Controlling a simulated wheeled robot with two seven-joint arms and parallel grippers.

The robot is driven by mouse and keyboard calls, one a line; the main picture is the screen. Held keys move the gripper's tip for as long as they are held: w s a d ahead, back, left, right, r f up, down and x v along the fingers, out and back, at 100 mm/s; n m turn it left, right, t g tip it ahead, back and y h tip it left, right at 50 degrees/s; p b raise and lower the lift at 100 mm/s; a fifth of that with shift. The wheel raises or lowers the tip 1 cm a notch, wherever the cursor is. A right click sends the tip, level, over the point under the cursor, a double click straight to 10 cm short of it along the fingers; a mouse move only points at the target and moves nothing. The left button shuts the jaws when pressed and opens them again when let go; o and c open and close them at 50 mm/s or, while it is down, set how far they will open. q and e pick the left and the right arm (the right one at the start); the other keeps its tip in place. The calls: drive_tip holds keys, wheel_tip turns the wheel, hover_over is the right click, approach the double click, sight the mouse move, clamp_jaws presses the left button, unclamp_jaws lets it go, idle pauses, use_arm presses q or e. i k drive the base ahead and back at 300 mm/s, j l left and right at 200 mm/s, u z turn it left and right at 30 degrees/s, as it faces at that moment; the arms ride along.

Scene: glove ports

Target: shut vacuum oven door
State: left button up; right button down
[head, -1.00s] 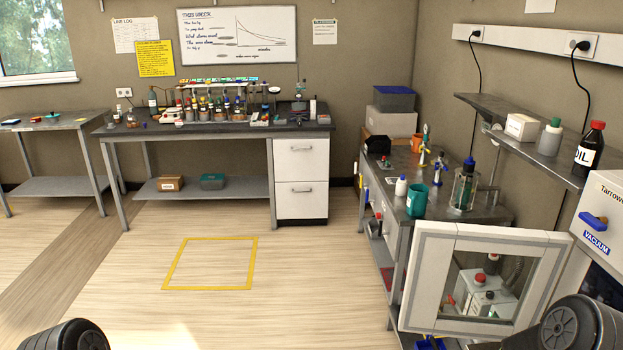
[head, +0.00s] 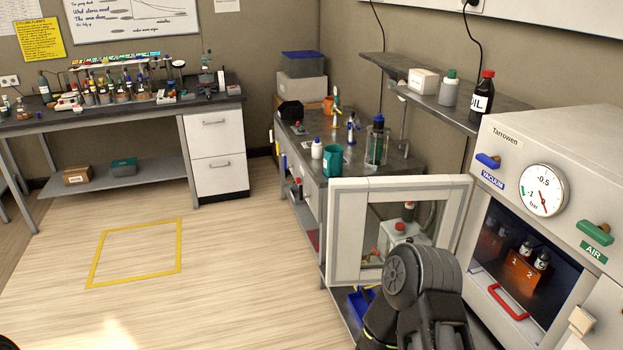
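The vacuum oven (head: 552,140) stands at the right, a pale box marked Tarrowen with a round gauge. Its door (head: 347,235), a pale frame around a window, is swung wide open to the left of the dark chamber. Inside the chamber is an orange-brown block (head: 522,270) with two small vials, marked 1 and 2. A red handle-like bar (head: 508,302) shows at the chamber's front. My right arm rises in front of the door's lower right part and hides some of it. Its gripper cannot be made out. My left gripper is out of view.
A blue vacuum knob (head: 488,161) and a green air knob (head: 596,233) are on the oven front. A side bench (head: 400,165) with bottles and a teal mug (head: 332,160) stands behind the door. The floor at left, with a yellow taped square (head: 135,252), is clear.

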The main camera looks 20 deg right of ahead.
sight(348, 197)
drive_tip(key=i+j+z, duration=0.2)
drive_tip(key=i+z, duration=0.3)
drive_tip(key=i+j+z, duration=0.25)
drive_tip(key=z, duration=0.25)
drive_tip(key=i+j+z, duration=0.25)
drive_tip(key=j+z, duration=0.25)
drive_tip(key=i+j+z, duration=0.2)
drive_tip(key=z, duration=0.15)
drive_tip(key=i+j+z, duration=0.2)
drive_tip(key=j+z, duration=0.2)
drive_tip(key=i+j+z, duration=0.15)
drive_tip(key=z, duration=0.2)
drive_tip(key=j+z, duration=0.35)
drive_tip(key=j, duration=0.15)
drive_tip(key=i+j+z, duration=0.1)
drive_tip(key=j+z, duration=0.65)
drive_tip(key=i+j+z, duration=0.15)
drive_tip(key=z, duration=0.2)
drive_tip(key=j, duration=0.1)
